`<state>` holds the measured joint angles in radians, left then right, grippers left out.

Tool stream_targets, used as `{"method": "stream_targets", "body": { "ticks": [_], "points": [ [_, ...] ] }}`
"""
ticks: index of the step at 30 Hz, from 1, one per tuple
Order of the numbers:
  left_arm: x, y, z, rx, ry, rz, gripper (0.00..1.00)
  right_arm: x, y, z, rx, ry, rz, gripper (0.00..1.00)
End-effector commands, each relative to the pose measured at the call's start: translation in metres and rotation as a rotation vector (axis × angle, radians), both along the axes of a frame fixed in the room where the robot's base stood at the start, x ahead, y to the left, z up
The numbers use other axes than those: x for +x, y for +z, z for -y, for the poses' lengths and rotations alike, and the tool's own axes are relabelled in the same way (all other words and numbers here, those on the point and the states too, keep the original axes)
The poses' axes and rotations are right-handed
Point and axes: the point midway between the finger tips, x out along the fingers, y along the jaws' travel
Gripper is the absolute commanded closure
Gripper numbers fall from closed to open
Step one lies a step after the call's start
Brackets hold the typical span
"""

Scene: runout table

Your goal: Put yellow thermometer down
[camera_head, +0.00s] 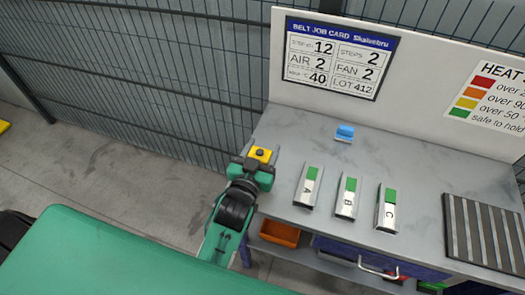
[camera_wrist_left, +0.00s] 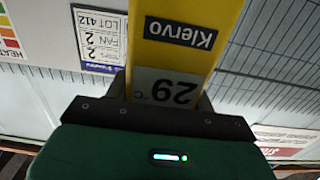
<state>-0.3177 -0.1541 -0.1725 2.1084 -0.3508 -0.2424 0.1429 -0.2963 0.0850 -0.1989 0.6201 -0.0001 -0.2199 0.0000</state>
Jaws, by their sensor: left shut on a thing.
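The yellow thermometer (camera_head: 261,153) is held in my left gripper (camera_head: 252,165) at the left end of the grey table (camera_head: 285,138). In the left wrist view the thermometer (camera_wrist_left: 185,62) shows a dark "Klervo" label and a display reading 29 °C. The gripper's dark fingers (camera_wrist_left: 160,100) close on it from both sides. In the head view the thermometer appears above the table's left edge; its lower end is hidden. My right gripper is not in view.
Blocks marked A (camera_head: 308,187), B (camera_head: 347,197) and C (camera_head: 387,209) stand along the table front. A small blue object (camera_head: 345,132) lies behind them. A ribbed dark rack (camera_head: 484,235) is at right. An orange bin (camera_head: 280,233) sits below. Bare tabletop lies around the blue object.

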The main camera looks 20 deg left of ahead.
Motion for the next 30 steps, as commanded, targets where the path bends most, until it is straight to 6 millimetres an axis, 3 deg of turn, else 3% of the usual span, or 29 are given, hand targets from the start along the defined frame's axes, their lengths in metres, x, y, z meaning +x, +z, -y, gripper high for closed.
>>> {"method": "stream_targets", "body": {
  "ticks": [8, 9, 12, 23, 30],
  "points": [
    [0.000, -0.002, 0.000, 0.000, 0.000, 0.001, 0.62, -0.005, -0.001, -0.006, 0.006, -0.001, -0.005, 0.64],
    [0.000, -0.002, 0.000, 0.000, 0.000, 0.000, 0.40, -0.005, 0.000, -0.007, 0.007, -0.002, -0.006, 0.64],
    [0.000, -0.002, 0.000, 0.000, 0.000, 0.000, 0.24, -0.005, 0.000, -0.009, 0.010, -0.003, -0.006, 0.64],
    [-0.001, 0.001, 0.000, 0.000, 0.000, -0.001, 0.24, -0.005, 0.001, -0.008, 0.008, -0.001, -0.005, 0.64],
    [-0.033, -0.002, -0.001, -0.001, 0.001, -0.003, 0.24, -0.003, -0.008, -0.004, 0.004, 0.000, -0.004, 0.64]
  ]
}}
